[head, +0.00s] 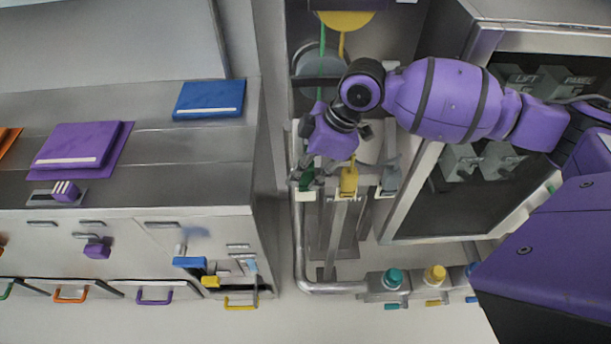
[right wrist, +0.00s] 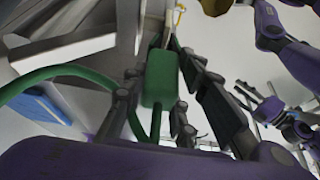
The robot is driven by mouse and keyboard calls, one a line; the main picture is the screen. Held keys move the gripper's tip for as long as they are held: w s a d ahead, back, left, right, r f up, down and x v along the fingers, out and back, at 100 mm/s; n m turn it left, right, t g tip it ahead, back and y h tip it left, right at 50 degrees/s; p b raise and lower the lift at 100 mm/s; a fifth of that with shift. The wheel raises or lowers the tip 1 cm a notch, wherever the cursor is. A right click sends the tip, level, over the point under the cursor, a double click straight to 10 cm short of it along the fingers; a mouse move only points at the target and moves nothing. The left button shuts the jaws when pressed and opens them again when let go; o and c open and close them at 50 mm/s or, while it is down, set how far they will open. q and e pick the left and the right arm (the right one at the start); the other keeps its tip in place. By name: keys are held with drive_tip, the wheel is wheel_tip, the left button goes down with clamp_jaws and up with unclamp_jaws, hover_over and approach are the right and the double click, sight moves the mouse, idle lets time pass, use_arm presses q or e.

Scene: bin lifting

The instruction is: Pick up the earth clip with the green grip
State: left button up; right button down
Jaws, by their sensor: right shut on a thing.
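The earth clip with the green grip (head: 306,178) hangs at the left end of the rail with the clips, partly hidden by my right gripper in the head view. In the right wrist view the green grip (right wrist: 160,78) lies between the two dark fingers, with a green cable looping from it. My right gripper (head: 309,170) is shut on this green grip. Whether the clip still touches the rail is hidden. At the right of the right wrist view, dark finger-like parts on a purple link look like my left gripper (right wrist: 265,108), small and unclear.
A yellow-grip clip (head: 348,180) and a grey clip (head: 391,178) hang to the right on the same rail. An open cabinet (head: 405,205) stands at the right. A steel counter (head: 150,165) with purple and blue folders is at the left. Teal and yellow knobs (head: 434,274) sit below.

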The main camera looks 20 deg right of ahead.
drive_tip(key=s+d+r+p, duration=0.1)
drive_tip(key=s+d+r, duration=0.6)
drive_tip(key=s+r, duration=0.2)
drive_tip(key=shift+s+d+r+p, duration=0.25)
drive_tip(key=shift+s+p, duration=0.1)
drive_tip(key=shift+s, duration=1)
